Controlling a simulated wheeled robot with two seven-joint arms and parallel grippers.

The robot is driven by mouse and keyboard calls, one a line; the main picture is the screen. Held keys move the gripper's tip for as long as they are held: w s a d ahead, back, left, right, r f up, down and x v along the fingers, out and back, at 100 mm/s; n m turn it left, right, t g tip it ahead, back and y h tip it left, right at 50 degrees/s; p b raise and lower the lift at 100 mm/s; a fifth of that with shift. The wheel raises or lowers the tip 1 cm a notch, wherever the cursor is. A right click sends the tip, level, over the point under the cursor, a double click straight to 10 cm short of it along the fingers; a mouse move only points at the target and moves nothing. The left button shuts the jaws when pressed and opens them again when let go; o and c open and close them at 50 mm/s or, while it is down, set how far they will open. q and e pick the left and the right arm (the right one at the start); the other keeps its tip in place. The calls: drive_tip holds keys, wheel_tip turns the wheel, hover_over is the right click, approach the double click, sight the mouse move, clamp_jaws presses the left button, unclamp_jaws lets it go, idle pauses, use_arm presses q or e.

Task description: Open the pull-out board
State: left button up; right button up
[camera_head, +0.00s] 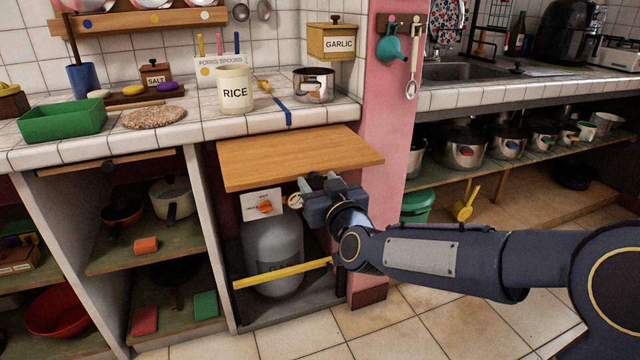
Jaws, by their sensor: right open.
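The pull-out board (290,157) is a flat wooden panel below the counter edge, above the gas cylinder's compartment. It juts out from under the counter, with its top face showing. My right gripper (318,182) is open at the underside of the board's front edge, right of its middle. Its fingers are partly hidden, and I cannot tell whether they touch the board. My left gripper is not in view.
A grey gas cylinder (272,252) stands below the board behind a yellow bar (282,273). A pink pillar (385,140) rises to the right. The countertop above holds a RICE jar (235,90), a pot (314,86) and a green tray (62,121).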

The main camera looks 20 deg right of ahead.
drive_tip(key=s+p, duration=0.1)
drive_tip(key=s, duration=0.6)
drive_tip(key=shift+s, duration=0.4)
drive_tip(key=shift+d, duration=0.1)
drive_tip(key=s+f+m+g+y+p, duration=0.15)
drive_tip(key=s+f+g, duration=0.45)
drive_tip(key=s, duration=0.7)
drive_tip(key=s+f+m+g+y, duration=0.15)
drive_tip(key=s+f+g, duration=0.5)
drive_tip(key=s, duration=0.65)
wheel_tip(320, 180, up, 30)
drive_tip(key=n+p, duration=0.1)
drive_tip(key=p, duration=2.8)
drive_tip(key=shift+w+f+p, duration=0.2)
drive_tip(key=shift+w+p, duration=0.15)
drive_tip(key=shift+p, duration=0.05)
